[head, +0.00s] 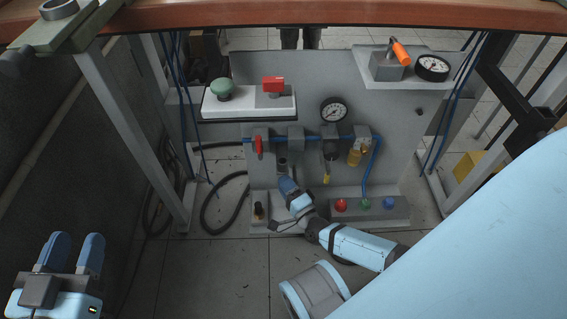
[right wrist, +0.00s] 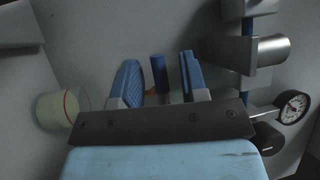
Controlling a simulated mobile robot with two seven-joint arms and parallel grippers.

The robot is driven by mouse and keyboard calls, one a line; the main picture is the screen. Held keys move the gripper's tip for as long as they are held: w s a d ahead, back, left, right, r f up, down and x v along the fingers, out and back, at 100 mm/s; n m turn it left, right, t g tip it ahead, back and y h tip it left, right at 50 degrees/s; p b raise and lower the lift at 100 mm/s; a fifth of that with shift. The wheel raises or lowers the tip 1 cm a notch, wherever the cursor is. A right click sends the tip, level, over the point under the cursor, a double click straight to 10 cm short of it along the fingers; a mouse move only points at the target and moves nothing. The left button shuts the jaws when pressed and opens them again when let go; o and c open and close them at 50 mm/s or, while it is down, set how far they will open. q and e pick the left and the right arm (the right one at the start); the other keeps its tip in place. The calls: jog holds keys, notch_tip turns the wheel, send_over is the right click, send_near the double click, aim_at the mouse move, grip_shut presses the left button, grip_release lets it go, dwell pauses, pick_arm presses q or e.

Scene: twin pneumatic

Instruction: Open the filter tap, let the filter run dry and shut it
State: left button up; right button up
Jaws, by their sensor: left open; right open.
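My right gripper (head: 288,188) reaches up at the lower middle of the grey panel, below the blue air line (head: 312,138). In the right wrist view its two blue fingers stand apart, with a short blue cylinder (right wrist: 158,74) showing between them. I cannot tell whether it is touched, or whether it is the filter tap. A dark bowl (head: 283,163) hangs under the second block, partly behind the gripper. A yellow-tipped part (head: 326,178) hangs under the unit to its right. A pale cup with a red ring (right wrist: 60,108) shows in the wrist view. My left gripper (head: 72,252) is open and empty, far left.
A red lever (head: 258,147), an amber bowl (head: 355,155) and a gauge (head: 333,110) are on the panel. Red (head: 341,205), green and blue buttons sit on the low ledge. A green knob (head: 222,88) and red switch (head: 273,85) are above. A tabletop edge (head: 300,14) spans the top.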

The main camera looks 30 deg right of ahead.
pick_arm(q)
jog(key=shift+s+d+f+n+g+p, duration=0.35)
jog(key=shift+s+n+p, duration=0.25)
jog(key=shift+n+p, duration=0.25)
pick_arm(e)
jog(key=s+f, duration=0.1)
jog(key=s, duration=0.5)
jog(key=shift+s, duration=0.15)
pick_arm(q)
jog(key=shift+y, duration=0.3)
